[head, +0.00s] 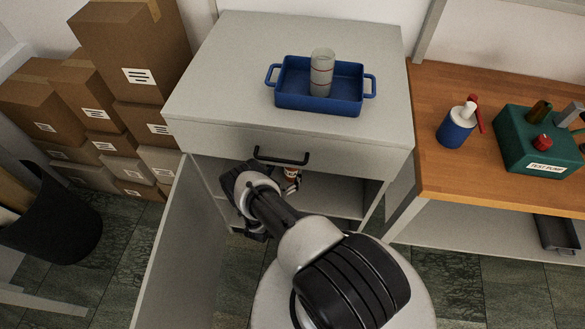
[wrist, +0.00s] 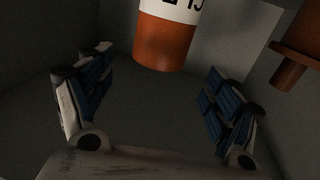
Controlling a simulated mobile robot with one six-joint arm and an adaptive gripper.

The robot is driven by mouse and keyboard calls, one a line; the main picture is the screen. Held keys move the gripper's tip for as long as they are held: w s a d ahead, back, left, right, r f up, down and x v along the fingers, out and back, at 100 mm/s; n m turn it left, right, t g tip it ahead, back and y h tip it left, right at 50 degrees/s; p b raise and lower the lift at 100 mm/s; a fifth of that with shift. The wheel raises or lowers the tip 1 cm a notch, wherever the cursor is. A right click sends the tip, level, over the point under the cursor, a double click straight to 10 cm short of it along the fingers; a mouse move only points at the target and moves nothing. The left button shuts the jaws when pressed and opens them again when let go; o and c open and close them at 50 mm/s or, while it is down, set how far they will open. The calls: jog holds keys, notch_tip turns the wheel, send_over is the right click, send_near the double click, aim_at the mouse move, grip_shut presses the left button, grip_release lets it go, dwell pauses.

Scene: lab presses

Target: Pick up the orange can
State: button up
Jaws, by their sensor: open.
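An orange can (wrist: 163,45) with a white upper band and black printing stands at the top middle of the wrist view; its top is cut off by the frame edge. My gripper (wrist: 155,98) is open, its blue-padded fingers spread to the left and right, and the can is beyond and between them, apart from both. Nothing is held. In the head view, my gripper is at the cabinet's open lower space, its fingertips hidden. A small orange and white item (head: 291,173) shows there under the drawer, partly hidden by my arm.
A brown-orange round object (wrist: 299,48) is at the wrist view's upper right. The cabinet's drawer front (head: 340,155) hangs above my arm; its door (head: 175,255) stands open at left. A blue tray (head: 320,102) with a clear cylinder (head: 321,75) sits on top.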

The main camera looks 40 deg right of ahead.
jog(key=b+x, duration=0.1)
jog(key=x, duration=0.2)
jog(key=b+x, duration=0.1)
jog(key=x, duration=0.2)
jog(key=shift+w+d+f, duration=0.1)
jog(key=shift+d+f, duration=0.1)
jog(key=shift+d, duration=0.2)
jog(key=shift+w+d+r, duration=0.1)
jog(key=shift+w+d, duration=0.1)
jog(key=shift+c, duration=0.3)
jog(key=c, duration=1.9)
